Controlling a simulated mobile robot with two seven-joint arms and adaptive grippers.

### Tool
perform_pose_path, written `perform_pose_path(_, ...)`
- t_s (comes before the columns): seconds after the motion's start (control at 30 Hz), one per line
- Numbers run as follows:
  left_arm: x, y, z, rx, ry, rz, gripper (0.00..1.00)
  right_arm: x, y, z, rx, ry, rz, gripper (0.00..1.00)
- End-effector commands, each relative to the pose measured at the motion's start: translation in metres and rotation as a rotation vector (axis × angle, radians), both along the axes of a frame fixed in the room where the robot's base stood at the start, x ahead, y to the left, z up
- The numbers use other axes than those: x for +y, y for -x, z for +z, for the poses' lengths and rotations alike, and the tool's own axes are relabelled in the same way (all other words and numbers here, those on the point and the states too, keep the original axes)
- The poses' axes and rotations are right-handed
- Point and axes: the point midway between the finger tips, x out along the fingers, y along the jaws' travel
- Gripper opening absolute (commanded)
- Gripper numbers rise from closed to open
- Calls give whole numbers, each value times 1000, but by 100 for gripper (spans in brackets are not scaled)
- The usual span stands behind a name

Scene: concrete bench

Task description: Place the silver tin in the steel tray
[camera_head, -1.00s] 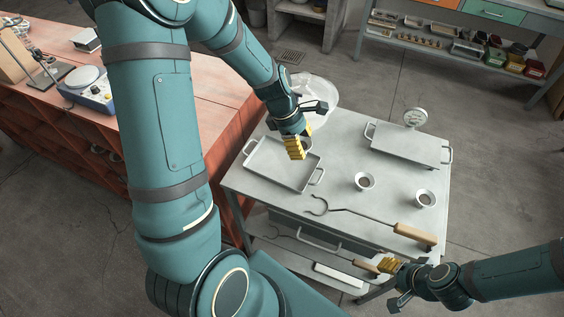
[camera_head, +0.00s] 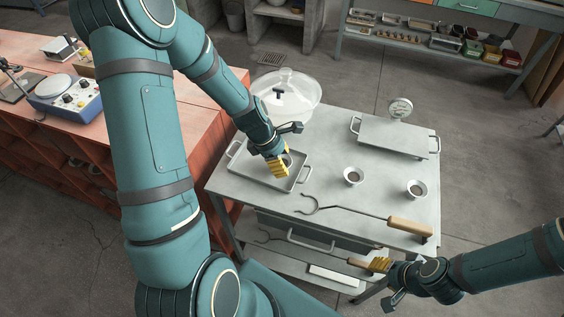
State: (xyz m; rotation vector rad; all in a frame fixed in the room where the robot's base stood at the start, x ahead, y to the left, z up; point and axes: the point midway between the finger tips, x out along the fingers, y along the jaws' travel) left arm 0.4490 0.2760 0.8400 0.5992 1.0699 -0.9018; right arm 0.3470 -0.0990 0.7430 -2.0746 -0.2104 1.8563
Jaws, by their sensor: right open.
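The steel tray (camera_head: 247,176), shallow with a handle at each end, lies on the left part of the grey bench top (camera_head: 330,205). My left gripper (camera_head: 279,169), with yellow fingers, points down over the right half of the tray. It is shut on the silver tin (camera_head: 289,160), which is mostly hidden behind the fingers and shows only as a pale rounded edge. The tin is low over the tray; I cannot tell whether it touches the tray floor. My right gripper (camera_head: 378,265) is open and empty at the bench's front right, below the top.
Two small cups (camera_head: 353,176) (camera_head: 416,188) stand to the right. A wooden-handled hook tool (camera_head: 360,212) lies along the front. A clear glass dome (camera_head: 287,95) stands behind the tray. A raised plate (camera_head: 394,136) with a dial gauge (camera_head: 400,108) stands at the back right.

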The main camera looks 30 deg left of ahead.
Motion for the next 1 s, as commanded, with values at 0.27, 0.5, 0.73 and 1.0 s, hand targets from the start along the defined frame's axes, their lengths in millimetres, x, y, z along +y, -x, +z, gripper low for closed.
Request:
perform_pose_path(0.27, 0, -1, 0, -1, -1, -1, 21, 0, 0, 0, -1, 0, 0, 47)
perform_pose_path(0.5, 0, -1, -2, -1, -1, -1, 86, 0, -1, -1, -1, 0, 0, 47)
perform_pose_path(0.73, 0, -1, -1, -2, -1, 0, 86, 0, 0, -1, -1, 0, 0, 47)
perform_pose_path(1.0, 9, 3, 28, -6, -4, 1, 86, 0, 1, 10, 3, 0, 0, 47)
